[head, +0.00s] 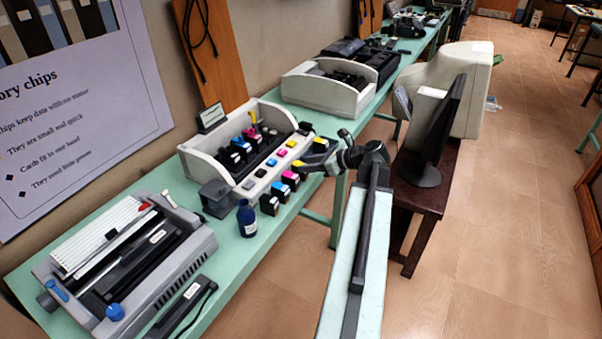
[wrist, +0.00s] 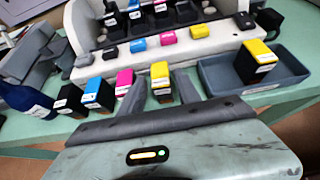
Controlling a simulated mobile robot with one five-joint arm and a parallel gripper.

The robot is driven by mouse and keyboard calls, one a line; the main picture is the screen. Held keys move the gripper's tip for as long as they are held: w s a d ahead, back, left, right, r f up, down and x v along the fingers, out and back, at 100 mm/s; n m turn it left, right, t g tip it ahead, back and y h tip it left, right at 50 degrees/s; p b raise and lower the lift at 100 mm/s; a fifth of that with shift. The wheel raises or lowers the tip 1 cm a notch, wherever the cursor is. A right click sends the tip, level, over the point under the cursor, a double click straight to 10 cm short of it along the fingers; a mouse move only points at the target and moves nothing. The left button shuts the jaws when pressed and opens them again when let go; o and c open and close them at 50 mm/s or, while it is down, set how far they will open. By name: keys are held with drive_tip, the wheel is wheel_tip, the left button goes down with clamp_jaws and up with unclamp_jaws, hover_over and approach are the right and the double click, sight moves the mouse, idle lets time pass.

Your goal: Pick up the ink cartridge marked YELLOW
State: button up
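A yellow-topped ink cartridge (wrist: 161,82) with a white label and dark body stands between the fingers of my gripper (wrist: 162,80) in the wrist view. The fingers are spread, with a gap on each side of it. Its label is too small to read. In the head view its yellow top (head: 299,164) shows beside my gripper (head: 309,163), which hides part of it. A second yellow-topped cartridge (wrist: 257,62) stands in a dark blue-grey tray (wrist: 288,77) to the right; its label is also unreadable.
Magenta (wrist: 124,83), blue (wrist: 97,95) and black (wrist: 68,101) cartridges stand in a row to the left, the magenta one near my left finger. A dark blue bottle (wrist: 25,100) is farther left. A white printer housing (head: 245,140) stands behind, with small coloured blocks along its front.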

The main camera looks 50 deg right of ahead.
drive_tip(key=b+x, duration=0.2)
drive_tip(key=x, duration=0.2)
drive_tip(key=shift+w+f, duration=0.1)
drive_tip(key=shift+f, duration=0.2)
drive_tip(key=shift+r, duration=0.15)
clamp_jaws()
drive_tip(key=shift+r+p, duration=0.1)
drive_tip(key=shift+p, duration=0.2)
